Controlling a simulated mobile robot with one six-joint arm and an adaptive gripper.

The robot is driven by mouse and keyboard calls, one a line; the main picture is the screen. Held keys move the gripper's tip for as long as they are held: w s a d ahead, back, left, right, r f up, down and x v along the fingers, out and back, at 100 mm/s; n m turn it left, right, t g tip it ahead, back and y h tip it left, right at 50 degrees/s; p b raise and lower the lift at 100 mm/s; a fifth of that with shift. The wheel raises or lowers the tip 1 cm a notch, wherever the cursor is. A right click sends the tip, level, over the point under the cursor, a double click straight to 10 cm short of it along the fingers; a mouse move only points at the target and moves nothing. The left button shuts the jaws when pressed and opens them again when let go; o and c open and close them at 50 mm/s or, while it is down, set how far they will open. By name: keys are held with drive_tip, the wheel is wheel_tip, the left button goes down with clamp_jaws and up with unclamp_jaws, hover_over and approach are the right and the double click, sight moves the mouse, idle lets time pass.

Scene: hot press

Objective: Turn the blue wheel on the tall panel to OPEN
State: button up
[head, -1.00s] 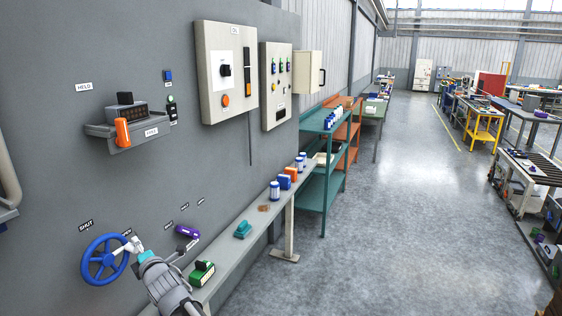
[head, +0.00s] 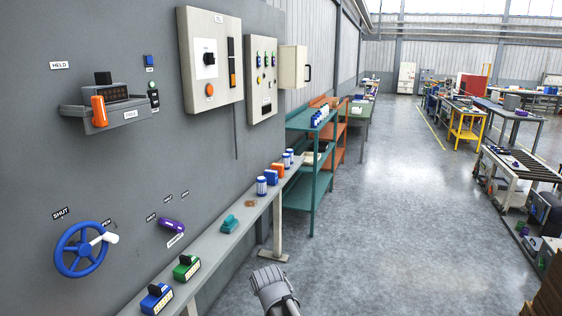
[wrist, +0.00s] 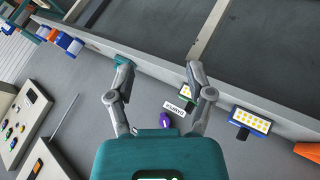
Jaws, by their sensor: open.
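The blue wheel (head: 82,248) is on the grey panel at the lower left of the head view. Its white handle (head: 104,238) points right and slightly up, below and beside a small label (head: 106,223) that looks like OPEN. The SHUT label (head: 62,213) is at the wheel's upper left. In the wrist view my gripper (wrist: 160,84) is open, its two fingers apart with nothing held between them. In the head view only part of my arm shows at the bottom centre, well right of the wheel. The wheel is not in the wrist view.
A purple lever (head: 172,225) is right of the wheel. A narrow bench (head: 215,252) along the panel carries green, blue and teal items. A grey shelf with an orange handle (head: 99,111) and two control boxes (head: 211,62) are above.

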drive_tip(key=s+d+f+m+g+h+b, duration=0.1)
drive_tip(key=s+d+f+m+g, duration=0.3)
drive_tip(key=s+d, duration=0.4)
drive_tip(key=s+d+f+m+g+b, duration=0.4)
drive_tip(key=s+d+f+m, duration=0.3)
drive_tip(key=d, duration=0.8)
drive_tip(key=shift+s+m+h, duration=0.4)
drive_tip(key=shift+s+m, duration=0.2)
drive_tip(key=shift+s, duration=0.2)
